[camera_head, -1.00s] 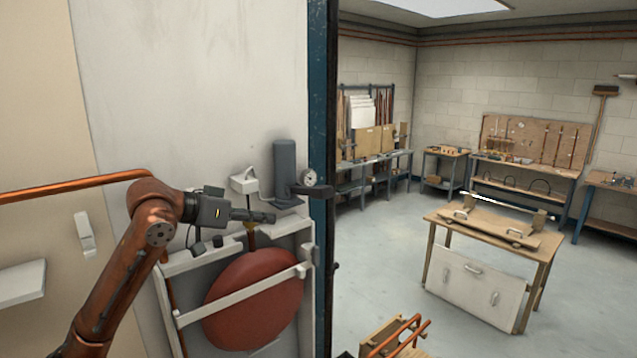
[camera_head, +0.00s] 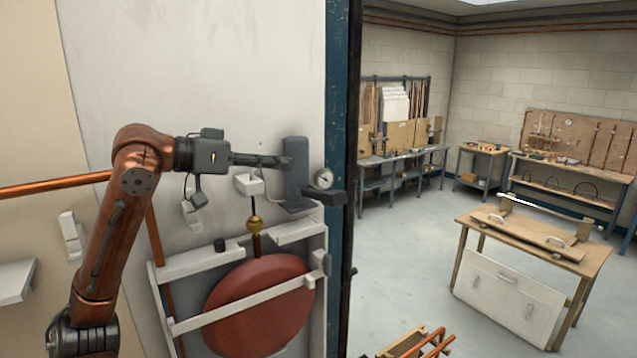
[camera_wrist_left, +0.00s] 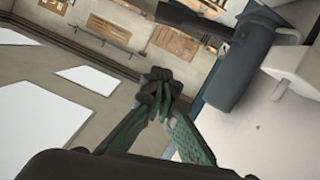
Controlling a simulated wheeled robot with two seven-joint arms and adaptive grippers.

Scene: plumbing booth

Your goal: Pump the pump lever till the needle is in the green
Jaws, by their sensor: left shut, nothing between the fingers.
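The pump shows as an upright dark grey cylinder (camera_head: 297,178) on the pale wall panel, with a dark arm sticking out to its right. A small round white gauge (camera_head: 324,178) sits on that arm; its needle is too small to read. I cannot make out which part is the pump lever. My left gripper (camera_head: 286,162) is shut and empty, its tips at the cylinder's upper left in the head view; contact cannot be told. In the left wrist view the shut fingertips (camera_wrist_left: 158,85) appear beside the cylinder (camera_wrist_left: 237,70), with a visible gap.
A white box (camera_head: 249,184) is left of the cylinder, above a brass ball (camera_head: 255,223). Below is a red round tank (camera_head: 258,315) behind a white bar. A blue post (camera_head: 338,100) stands right of the pump. A wooden table (camera_head: 530,235) stands on open floor.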

